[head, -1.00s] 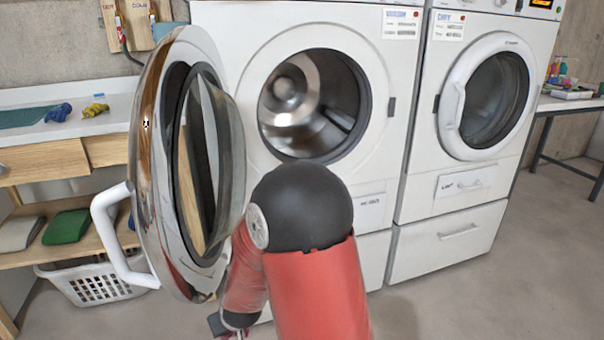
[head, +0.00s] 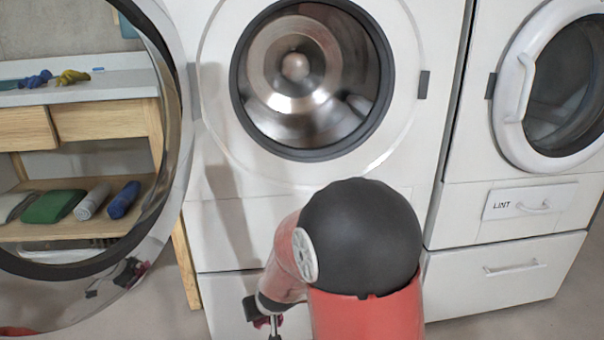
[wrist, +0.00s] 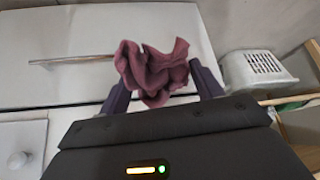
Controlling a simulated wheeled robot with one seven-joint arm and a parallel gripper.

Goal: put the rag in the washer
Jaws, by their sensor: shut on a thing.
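The washer (head: 215,150) is the white machine in the middle of the head view. Its round door (head: 176,190) stands open to the left, and the steel drum (head: 292,85) shows empty as far as I can see. My gripper (wrist: 160,82) is shut on the rag (wrist: 150,72), a crumpled dark maroon cloth, in the wrist view. Cloth bunches up between and above the two purple fingers. In the head view my gripper is low in front of the washer's lower panel, below the drum opening, mostly hidden by my arm.
A second machine (head: 470,215) with a closed round door and a lint drawer stands at the right. At left, a wooden bench (head: 100,122) holds rolled cloths (head: 93,200) on its shelf. A white basket (wrist: 255,68) shows in the wrist view.

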